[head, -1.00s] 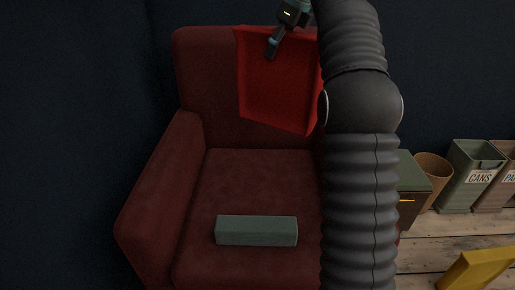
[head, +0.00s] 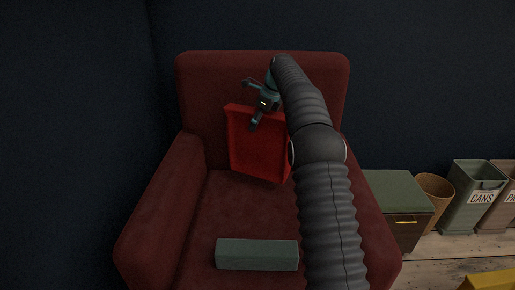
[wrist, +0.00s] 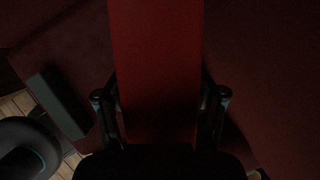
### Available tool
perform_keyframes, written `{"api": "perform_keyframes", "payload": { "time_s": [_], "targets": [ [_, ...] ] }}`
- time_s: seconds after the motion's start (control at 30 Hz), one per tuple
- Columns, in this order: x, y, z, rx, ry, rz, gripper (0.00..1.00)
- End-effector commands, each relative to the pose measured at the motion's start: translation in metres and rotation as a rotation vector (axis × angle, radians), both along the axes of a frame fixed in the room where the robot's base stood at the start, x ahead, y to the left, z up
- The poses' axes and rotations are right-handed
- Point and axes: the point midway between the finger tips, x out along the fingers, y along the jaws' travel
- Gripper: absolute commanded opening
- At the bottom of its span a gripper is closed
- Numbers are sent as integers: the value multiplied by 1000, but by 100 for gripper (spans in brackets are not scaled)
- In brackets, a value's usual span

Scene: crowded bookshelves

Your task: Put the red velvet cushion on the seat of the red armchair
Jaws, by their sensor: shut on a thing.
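The red velvet cushion (head: 256,150) is bright red and held upright by its top edge in my gripper (head: 257,112). It hangs in front of the backrest of the red armchair (head: 214,80), with its lower edge near the back of the seat (head: 235,212). I cannot tell whether it touches the seat. In the wrist view the cushion (wrist: 155,70) runs between my two gripper fingers (wrist: 160,112), which are shut on it. My arm hides the right part of the chair and the cushion's right edge.
A grey-green block (head: 257,254) lies on the front of the seat; it also shows in the wrist view (wrist: 60,102). A green-topped cabinet (head: 398,190), a round tan bin (head: 435,192) and a CANS bin (head: 475,195) stand at the right. The seat's middle is clear.

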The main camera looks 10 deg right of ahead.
Motion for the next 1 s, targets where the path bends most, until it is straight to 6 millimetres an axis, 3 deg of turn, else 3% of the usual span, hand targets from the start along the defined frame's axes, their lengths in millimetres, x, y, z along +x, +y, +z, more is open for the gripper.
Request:
{"api": "perform_keyframes", "payload": {
  "time_s": [0.53, 0.77, 0.8, 0.9, 1.0],
  "targets": [
    [-1, 0, -56, 1, 1, -1, 0],
    [0, -1, -59, 1, -1, -1, 0],
    [-1, -1, -60, 0, 0, -1, 74],
    [-1, -1, -60, 0, 1, -2, 99],
    [-1, -1, -59, 0, 1, -2, 100]
  ]
}}
